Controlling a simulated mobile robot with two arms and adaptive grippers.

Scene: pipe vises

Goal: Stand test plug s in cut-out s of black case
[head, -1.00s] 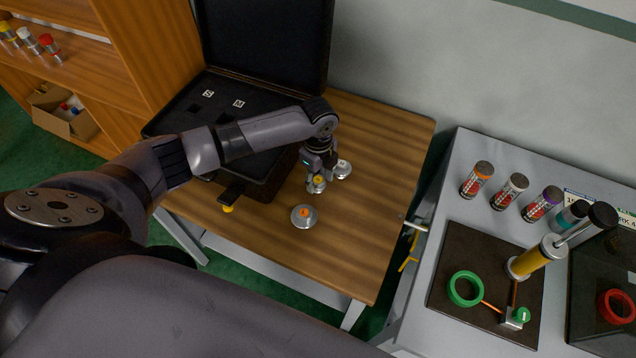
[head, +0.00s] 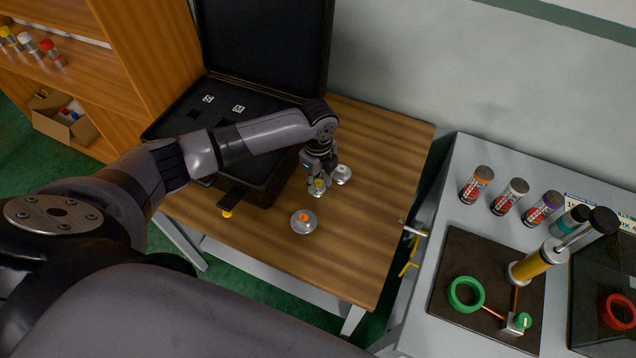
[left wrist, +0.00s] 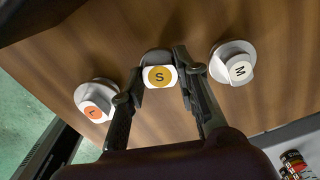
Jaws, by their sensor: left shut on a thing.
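Test plug s (left wrist: 159,76) has a yellow disc marked S on top; in the head view it (head: 317,186) shows under my left gripper (head: 322,178). In the left wrist view my left gripper (left wrist: 158,80) is shut on it, one finger on each side. Whether the plug touches the table cannot be told. The black case (head: 262,185) stands open at the table's left. Its cut-out s (head: 194,114) lies by the white S label (head: 208,98); my arm covers part of the case. My right gripper is not in view.
Plug M (head: 342,174) stands close right of the gripper, and the orange-topped plug L (head: 303,221) stands nearer the front edge. The wooden table (head: 385,150) is clear on its right. A grey bench (head: 450,190) with several cans stands beyond.

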